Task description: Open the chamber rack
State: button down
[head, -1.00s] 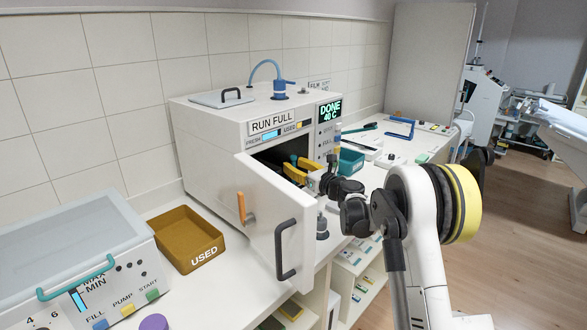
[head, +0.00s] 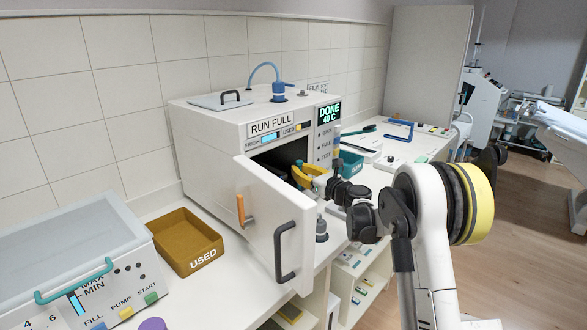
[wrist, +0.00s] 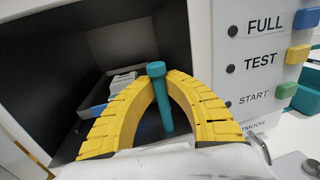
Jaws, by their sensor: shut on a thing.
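The white chamber (head: 215,145) stands on the counter with its door (head: 272,225) swung open. My gripper (head: 304,172) is at the front of the opening. In the wrist view its yellow fingers (wrist: 157,84) are closed around an upright teal handle post (wrist: 155,70). Behind them, inside the dark chamber, a blue-grey rack or tray (wrist: 92,116) shows with a light grey block (wrist: 122,84) on it. The fingers hide the front of the rack, and the join between post and rack is hidden.
The open door, with an orange latch (head: 241,210) and dark handle (head: 283,250), stands left of my gripper. A brown USED bin (head: 180,243) is farther left. Labelled buttons (wrist: 298,54) line the panel right of the opening. A teal box (head: 350,164) stands right of the chamber.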

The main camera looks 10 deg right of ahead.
jog(key=d+v, duration=0.1)
jog(key=v, duration=1)
jog(key=shift+w+d, duration=0.35)
jog(key=shift+w, duration=0.05)
jog(key=c, duration=1.9)
grip_release()
jog(key=shift+s+d, duration=0.1)
jog(key=shift+s, duration=0.2)
jog(key=o, duration=0.5)
jog(key=v, duration=1.2)
